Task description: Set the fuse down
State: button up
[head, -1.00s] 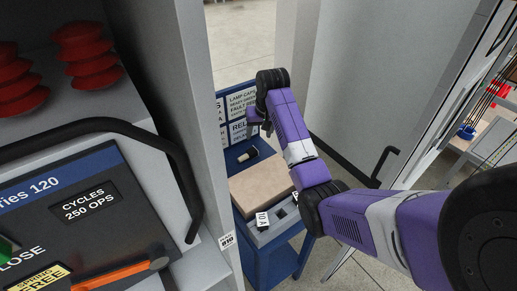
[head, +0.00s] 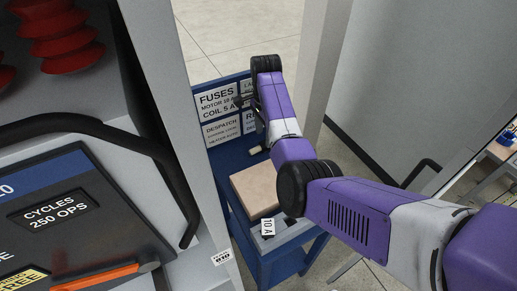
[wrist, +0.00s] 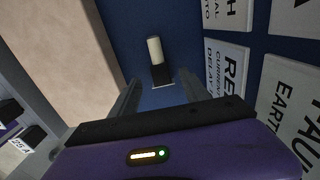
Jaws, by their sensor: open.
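The fuse (wrist: 154,50), a cream cylinder with a dark end, lies on the blue top of the trolley (wrist: 185,48), beside a tan block. In the head view the fuse (head: 255,150) shows as a small pale piece, partly hidden by my arm. My gripper (wrist: 160,83) is open and empty. In the wrist view the fuse lies beyond the fingertips, roughly in line with the gap, and a small pale-edged mark shows between the fingers. In the head view the gripper (head: 244,104) is near the trolley's label board, with its fingers mostly hidden.
The tan block (head: 256,188) fills the trolley's middle. A grey tray (head: 285,237) with a "10 A" tag is in front. The label board (head: 217,103) stands at the trolley's back. A switchgear cabinet (head: 175,90) is close on the left, and a grey panel (head: 400,80) is at right.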

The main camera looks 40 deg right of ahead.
aim_at(262, 144)
jog(key=f, duration=0.5)
jog(key=shift+w+a+p, duration=0.15)
jog(key=shift+a+p, duration=0.15)
jog(key=shift+a, duration=0.1)
grip_shut()
